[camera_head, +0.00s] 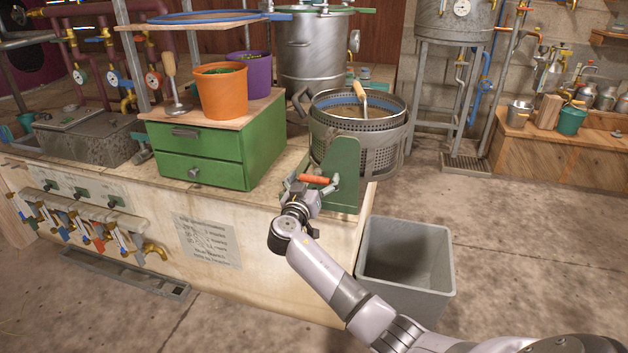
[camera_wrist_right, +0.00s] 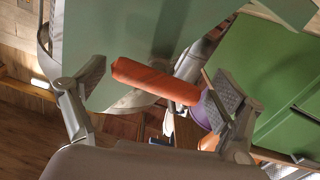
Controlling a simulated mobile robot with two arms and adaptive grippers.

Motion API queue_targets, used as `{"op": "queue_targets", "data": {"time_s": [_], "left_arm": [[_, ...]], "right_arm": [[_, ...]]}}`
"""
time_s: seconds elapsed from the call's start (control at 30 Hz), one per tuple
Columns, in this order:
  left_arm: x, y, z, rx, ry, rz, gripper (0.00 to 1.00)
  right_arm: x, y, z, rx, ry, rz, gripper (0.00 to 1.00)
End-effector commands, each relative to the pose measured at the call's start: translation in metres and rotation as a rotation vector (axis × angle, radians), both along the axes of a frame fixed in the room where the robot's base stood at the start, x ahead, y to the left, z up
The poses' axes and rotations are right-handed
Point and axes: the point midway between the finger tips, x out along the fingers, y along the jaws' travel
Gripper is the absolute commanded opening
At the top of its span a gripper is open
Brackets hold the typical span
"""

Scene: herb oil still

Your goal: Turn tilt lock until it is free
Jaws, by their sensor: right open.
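The tilt lock's orange handle (camera_head: 314,179) sticks out at the upright green plate (camera_head: 343,175) at the bench's right corner. My right gripper (camera_head: 313,187) is at the handle, with its fingers apart. In the right wrist view the orange handle (camera_wrist_right: 155,81) lies between the two open fingers of my right gripper (camera_wrist_right: 163,87). Its right end is close to the right finger pad, and I cannot tell whether they touch. The left pad is apart from it, near the green plate (camera_wrist_right: 130,40). The handle's pivot is not clear. My left gripper is not in view.
A perforated metal basket (camera_head: 335,153) stands right behind the plate. A green drawer box (camera_head: 217,155) with an orange pot (camera_head: 221,90) is to the left. A grey bin (camera_head: 405,265) stands on the floor by the bench's right end. Open floor lies to the right.

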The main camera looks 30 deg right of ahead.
Motion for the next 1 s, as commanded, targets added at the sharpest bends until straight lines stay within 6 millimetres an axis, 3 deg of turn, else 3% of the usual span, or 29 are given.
{"op": "queue_targets", "data": {"time_s": [0.1,0.73,1.0], "left_arm": [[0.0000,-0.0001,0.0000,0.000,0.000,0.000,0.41],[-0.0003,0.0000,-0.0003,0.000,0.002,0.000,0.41],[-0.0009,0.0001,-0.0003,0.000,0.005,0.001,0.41]], "right_arm": [[-0.0002,0.0001,0.0001,0.000,0.000,0.000,0.88],[0.0001,0.0010,0.0001,0.000,0.000,0.002,0.46],[0.0003,0.0014,0.0002,-0.016,0.018,0.003,0.45]]}}
